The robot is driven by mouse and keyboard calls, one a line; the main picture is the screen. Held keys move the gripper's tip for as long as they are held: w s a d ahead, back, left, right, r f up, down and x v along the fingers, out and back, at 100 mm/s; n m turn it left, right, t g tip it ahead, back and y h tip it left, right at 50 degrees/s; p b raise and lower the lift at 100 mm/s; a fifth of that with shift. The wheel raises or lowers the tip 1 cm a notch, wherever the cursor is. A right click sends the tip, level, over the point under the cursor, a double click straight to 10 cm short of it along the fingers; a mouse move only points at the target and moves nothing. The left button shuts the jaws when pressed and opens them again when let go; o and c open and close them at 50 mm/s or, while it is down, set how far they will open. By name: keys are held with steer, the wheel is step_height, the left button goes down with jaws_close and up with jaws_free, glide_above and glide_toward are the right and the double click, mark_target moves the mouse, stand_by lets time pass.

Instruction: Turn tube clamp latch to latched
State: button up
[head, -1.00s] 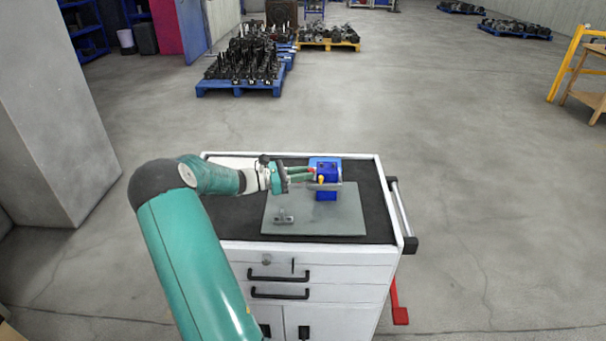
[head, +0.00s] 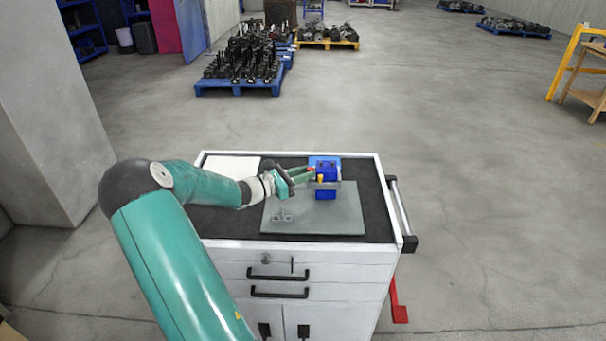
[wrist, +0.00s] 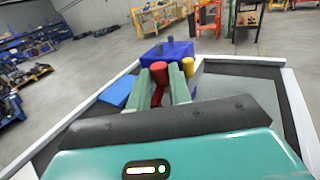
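The tube clamp is a blue block (head: 327,173) on a grey plate on the cart, with a short yellow knob (head: 320,178) at its front. It also shows in the wrist view (wrist: 168,49), with the yellow knob (wrist: 187,66) to the right of my fingers. A red latch handle (wrist: 158,71) stands at the clamp's near left side. My gripper (head: 309,173) reaches the clamp from the left. In the wrist view its green fingers (wrist: 161,86) lie on either side of the red handle, which fills the gap at their tips. The handle's lower end is hidden.
The white cart (head: 335,262) has a raised rim and a side handle (head: 401,210). Pallets of parts (head: 240,80) stand far behind. The floor around is open.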

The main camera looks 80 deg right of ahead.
steer(key=o, duration=0.3)
steer(key=shift+o, duration=0.2)
steer(key=shift+w+a, duration=0.1)
steer(key=v, duration=1.3)
steer(key=shift+w+a, duration=0.2)
steer(key=shift+a, duration=0.05)
